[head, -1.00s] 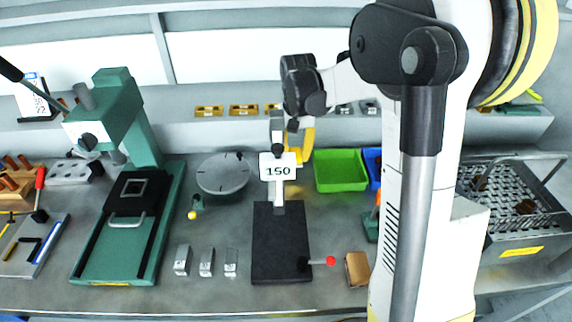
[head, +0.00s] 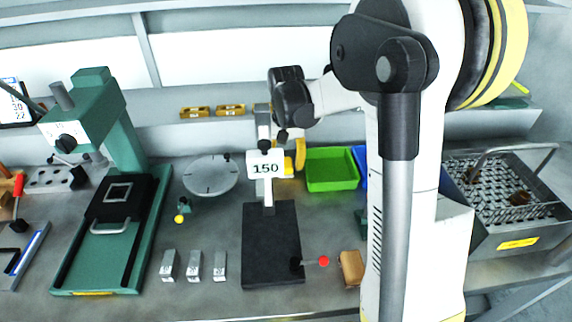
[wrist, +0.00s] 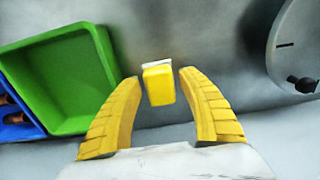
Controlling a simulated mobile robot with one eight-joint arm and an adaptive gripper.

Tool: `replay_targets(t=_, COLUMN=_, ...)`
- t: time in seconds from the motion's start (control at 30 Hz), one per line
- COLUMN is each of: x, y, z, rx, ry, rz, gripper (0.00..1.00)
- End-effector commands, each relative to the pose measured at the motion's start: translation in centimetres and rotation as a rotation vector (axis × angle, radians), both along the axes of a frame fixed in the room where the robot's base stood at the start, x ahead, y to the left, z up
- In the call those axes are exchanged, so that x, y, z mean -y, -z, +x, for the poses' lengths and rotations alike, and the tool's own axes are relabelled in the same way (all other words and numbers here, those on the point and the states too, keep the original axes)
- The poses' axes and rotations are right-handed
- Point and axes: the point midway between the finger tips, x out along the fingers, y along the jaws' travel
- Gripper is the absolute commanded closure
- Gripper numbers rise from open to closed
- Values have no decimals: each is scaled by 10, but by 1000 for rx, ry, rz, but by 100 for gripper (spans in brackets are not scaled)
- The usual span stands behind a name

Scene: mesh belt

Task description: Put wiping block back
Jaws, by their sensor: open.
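A small yellow block with a white layer along one edge, which looks like the wiping block (wrist: 158,84), stands on the grey bench in the wrist view. My gripper (wrist: 160,82) is open, with its two yellow fingers on either side of the block. Gaps show between the block and both fingers, so neither touches it. In the head view my gripper (head: 298,155) reaches down behind the black stand's column, left of the green bin. A bit of yellow beside the finger there may be the block, but the column and sign partly hide it.
The green bin (head: 331,170) is close beside my gripper. A black-based stand (head: 271,250) with a "150" sign is in front. A round grey plate (head: 211,175) lies left. A brown block (head: 351,268) and several metal weights (head: 194,266) sit near the front edge.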

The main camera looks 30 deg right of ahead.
Motion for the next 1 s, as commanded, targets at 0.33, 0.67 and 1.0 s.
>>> replay_targets(t=0.33, x=0, y=-55, z=0, rx=0, ry=0, rz=0, gripper=52)
replay_targets(t=0.67, x=0, y=-78, z=0, rx=0, ry=0, rz=0, gripper=52)
replay_targets(t=1.0, x=0, y=-78, z=0, rx=0, ry=0, rz=0, gripper=52)
